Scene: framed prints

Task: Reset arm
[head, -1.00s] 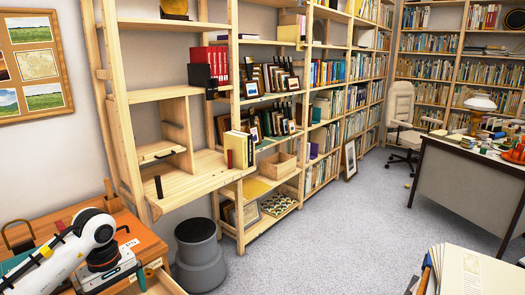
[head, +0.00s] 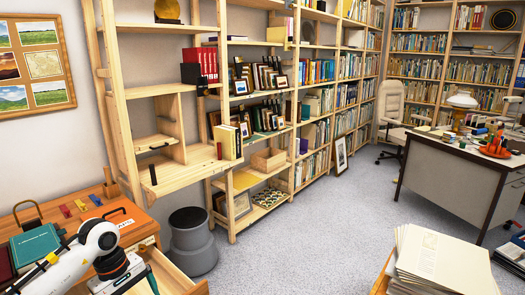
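The arm's far end is over the cabinet's open drawer (head: 178,278). The fingers of my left gripper cannot be made out. My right arm and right gripper are not in view. Framed prints stand on the wooden shelves (head: 170,180), and one framed print (head: 341,157) leans on the floor against the bookcase. A board of framed landscape pictures (head: 40,65) hangs on the left wall.
A grey step stool (head: 192,242) stands beside the cabinet. A stack of papers (head: 440,262) is at the lower right. A desk (head: 455,178) with a lamp (head: 461,102) and an office chair (head: 392,115) are at the right. The grey carpet (head: 320,225) between is clear.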

